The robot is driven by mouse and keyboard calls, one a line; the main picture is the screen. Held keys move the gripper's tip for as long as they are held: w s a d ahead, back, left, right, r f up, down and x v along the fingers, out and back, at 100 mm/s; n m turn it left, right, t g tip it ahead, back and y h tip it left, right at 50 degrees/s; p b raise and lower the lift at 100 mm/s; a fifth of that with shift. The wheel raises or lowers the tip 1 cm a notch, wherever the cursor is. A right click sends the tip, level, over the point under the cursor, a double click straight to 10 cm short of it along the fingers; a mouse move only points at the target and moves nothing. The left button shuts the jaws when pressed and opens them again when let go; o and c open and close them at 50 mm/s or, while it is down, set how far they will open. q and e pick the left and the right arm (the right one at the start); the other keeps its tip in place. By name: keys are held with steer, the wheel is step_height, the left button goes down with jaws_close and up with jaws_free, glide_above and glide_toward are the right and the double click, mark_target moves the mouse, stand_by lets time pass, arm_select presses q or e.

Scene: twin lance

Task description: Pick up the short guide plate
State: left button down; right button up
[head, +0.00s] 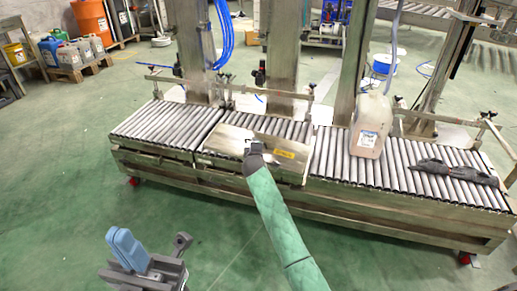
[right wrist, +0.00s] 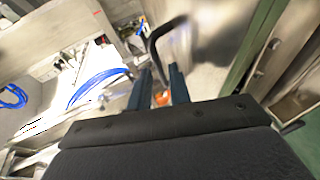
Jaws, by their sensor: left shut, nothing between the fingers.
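A flat steel plate (head: 225,138) with a yellow label lies on the middle roller section; it is the likely short guide plate, though I cannot be sure. My right gripper (head: 255,148), on the green-sleeved arm, is over its front middle and hides part of it. In the right wrist view, the two fingers of this gripper (right wrist: 161,85) stand apart. A black curved bar (right wrist: 155,40) shows beyond and partly between them; contact cannot be told. My left gripper (head: 122,240) is low at the left, shut and empty, well away from the conveyor.
A cloudy canister (head: 370,126) stands on the right rollers. A dark object (head: 455,170) lies farther right. Steel columns (head: 283,55), rails and blue hoses (head: 222,35) rise behind the conveyor. The green floor in front is clear.

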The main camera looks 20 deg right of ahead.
steer(key=shift+x, duration=0.95)
jaws_close()
stand_by(0.6)
steer(key=shift+r, duration=0.15)
